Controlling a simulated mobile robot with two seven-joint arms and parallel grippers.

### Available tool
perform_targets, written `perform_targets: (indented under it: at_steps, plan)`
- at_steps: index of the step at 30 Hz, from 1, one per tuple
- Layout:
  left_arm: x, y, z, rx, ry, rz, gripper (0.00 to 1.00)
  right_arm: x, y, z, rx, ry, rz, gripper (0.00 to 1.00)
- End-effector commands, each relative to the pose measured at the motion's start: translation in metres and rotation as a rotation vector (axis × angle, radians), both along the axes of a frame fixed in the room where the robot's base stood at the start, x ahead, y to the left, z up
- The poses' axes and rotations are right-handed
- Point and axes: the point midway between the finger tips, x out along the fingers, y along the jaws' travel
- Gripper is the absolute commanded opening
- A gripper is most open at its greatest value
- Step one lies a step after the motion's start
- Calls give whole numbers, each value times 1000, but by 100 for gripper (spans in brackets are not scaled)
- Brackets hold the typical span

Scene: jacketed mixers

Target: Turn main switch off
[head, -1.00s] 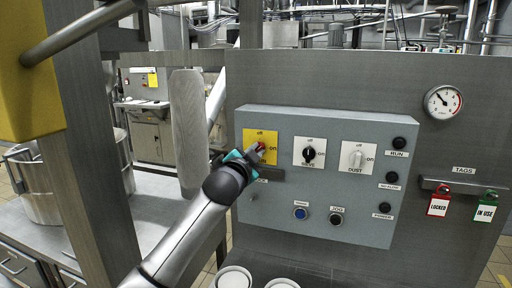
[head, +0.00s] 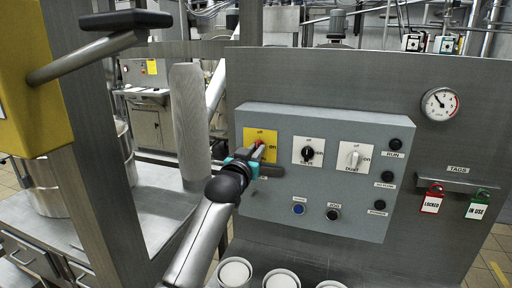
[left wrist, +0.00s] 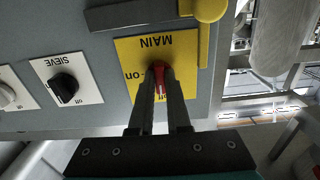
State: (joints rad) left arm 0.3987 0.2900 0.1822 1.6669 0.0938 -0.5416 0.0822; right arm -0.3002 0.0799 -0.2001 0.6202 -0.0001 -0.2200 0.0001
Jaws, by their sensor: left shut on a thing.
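The main switch's yellow plate (head: 249,139) sits at the upper left of the grey control panel (head: 285,117), with "off" at its top and "on" at its right. Its red handle (head: 259,145) is partly hidden by my left gripper (head: 256,151). In the left wrist view the plate (left wrist: 130,55) appears upside down. There my left gripper (left wrist: 160,78) is shut on the red handle (left wrist: 158,75), one finger on each side. The handle runs roughly toward the "off" mark, which the fingers partly cover. My right gripper is not in view.
The sieve switch (head: 308,152) and dust switch (head: 354,156) are right of the main switch. A dark bar (head: 269,171) is just below it. Red (head: 432,200) and green (head: 478,206) tags hang at right. White-topped cups (head: 235,274) stand below. A grey post (head: 85,150) is at left.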

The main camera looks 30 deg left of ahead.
Motion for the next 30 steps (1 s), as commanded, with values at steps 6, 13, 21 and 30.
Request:
perform_targets:
  at_steps: [6, 13, 21, 30]
  plan:
    - [0, 0, -1, -39, -7, 0, 0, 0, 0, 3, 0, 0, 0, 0]
    - [0, 0, -1, -46, -9, 0, 0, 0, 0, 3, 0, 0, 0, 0]
    - [0, 0, -1, -46, -9, -1, 24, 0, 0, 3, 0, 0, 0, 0]
    - [0, 0, 0, -43, -9, 0, 45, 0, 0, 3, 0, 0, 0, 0]
